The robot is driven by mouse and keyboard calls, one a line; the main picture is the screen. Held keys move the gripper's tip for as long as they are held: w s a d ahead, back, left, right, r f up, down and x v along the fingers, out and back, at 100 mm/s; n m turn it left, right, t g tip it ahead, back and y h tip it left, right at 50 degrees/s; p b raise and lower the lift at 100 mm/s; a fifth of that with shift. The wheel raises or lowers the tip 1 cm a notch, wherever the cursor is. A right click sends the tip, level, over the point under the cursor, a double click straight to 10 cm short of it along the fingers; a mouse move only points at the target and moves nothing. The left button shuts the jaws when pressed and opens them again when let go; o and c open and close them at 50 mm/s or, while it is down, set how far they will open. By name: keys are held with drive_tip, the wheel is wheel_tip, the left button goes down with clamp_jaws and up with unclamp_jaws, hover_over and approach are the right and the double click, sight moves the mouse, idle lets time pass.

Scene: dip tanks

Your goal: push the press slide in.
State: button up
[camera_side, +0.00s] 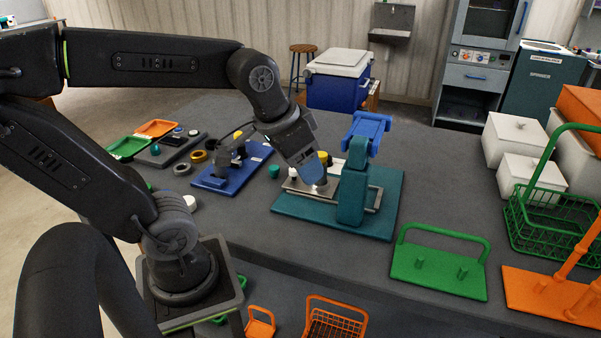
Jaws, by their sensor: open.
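The press is a teal stand with a blue top (368,130) on a teal base plate (388,212). Its slide (294,187) is a flat grey metal plate that sticks out to the left of the stand, with part of its frame (374,198) showing on the right. A white piece and a yellow-topped piece are near the slide's left part. My gripper (318,186) points down at the slide, just left of the stand. It is open, but its fingertips are small and partly hidden, and I cannot tell whether they touch the slide.
A blue fixture plate (228,178) lies left of the press, with rings and green and orange trays beyond. A green handled plate (438,270) is at the front right. A green basket (556,215) and white boxes (518,136) stand at right. Grey table behind the press is clear.

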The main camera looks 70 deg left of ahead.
drive_tip(key=shift+n+g, duration=0.8)
drive_tip(key=w+a, duration=0.2)
drive_tip(key=a, duration=0.1)
drive_tip(key=w+a, duration=0.3)
drive_tip(key=shift+w+a, duration=0.1)
drive_tip(key=shift+w, duration=0.05)
drive_tip(key=shift+c, duration=0.4)
drive_tip(key=n+g, duration=0.3)
drive_tip(key=n, duration=0.1)
hover_over(294, 169)
wheel_tip(294, 169, down, 7)
drive_tip(key=shift+h, duration=0.3)
wheel_tip(294, 169, down, 13)
drive_tip(key=shift+f, duration=0.15)
drive_tip(key=shift+c, duration=0.5)
clamp_jaws()
